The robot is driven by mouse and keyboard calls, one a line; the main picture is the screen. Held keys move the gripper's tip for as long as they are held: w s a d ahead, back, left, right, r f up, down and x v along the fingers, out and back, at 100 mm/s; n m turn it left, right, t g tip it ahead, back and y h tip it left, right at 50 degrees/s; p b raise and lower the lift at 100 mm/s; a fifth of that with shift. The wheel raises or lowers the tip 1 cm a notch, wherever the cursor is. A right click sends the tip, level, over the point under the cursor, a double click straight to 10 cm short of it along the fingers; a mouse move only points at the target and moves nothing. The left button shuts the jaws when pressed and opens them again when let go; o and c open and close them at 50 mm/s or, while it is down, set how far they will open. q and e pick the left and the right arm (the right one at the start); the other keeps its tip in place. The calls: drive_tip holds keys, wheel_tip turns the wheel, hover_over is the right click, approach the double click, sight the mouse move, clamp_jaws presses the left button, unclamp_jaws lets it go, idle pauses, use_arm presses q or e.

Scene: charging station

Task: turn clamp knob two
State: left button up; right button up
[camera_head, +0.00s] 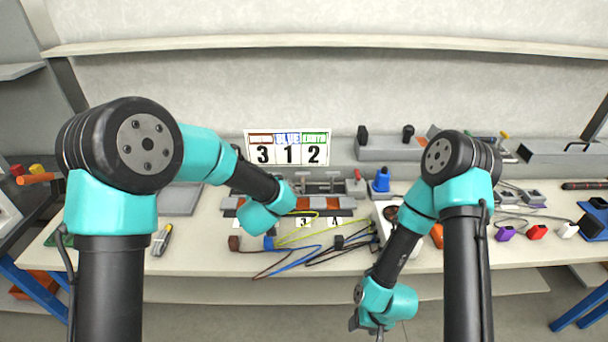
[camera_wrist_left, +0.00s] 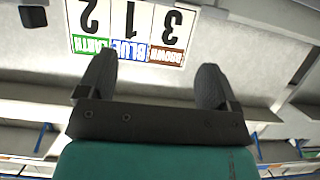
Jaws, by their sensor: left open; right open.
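Two small T-shaped clamp knobs (camera_head: 332,181) stand behind a grey and orange terminal block (camera_head: 318,202) at the bench's middle. I cannot tell which is number two. Part of the block is hidden behind my left arm. A white sign (camera_head: 287,149) above reads brown 3, blue 1, earth 2. The sign also shows upside down in the left wrist view (camera_wrist_left: 133,33). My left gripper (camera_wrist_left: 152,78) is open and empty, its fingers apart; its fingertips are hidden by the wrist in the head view. My right gripper (camera_head: 366,326) hangs in front of the bench's front edge, apart from the block.
Yellow, blue and black wires (camera_head: 318,246) lie loosely before the block. A blue part (camera_head: 380,180) and a red part (camera_head: 355,185) stand to its right. Purple (camera_head: 505,233) and red (camera_head: 537,231) plugs lie farther right. A screwdriver-like tool (camera_head: 162,239) lies at left.

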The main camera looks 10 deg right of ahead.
idle(0.3)
use_arm(q)
drive_tip(key=shift+w, duration=0.1)
drive_tip(key=x, duration=1.7)
drive_tip(key=shift+w, duration=0.1)
drive_tip(key=shift+c, duration=0.3)
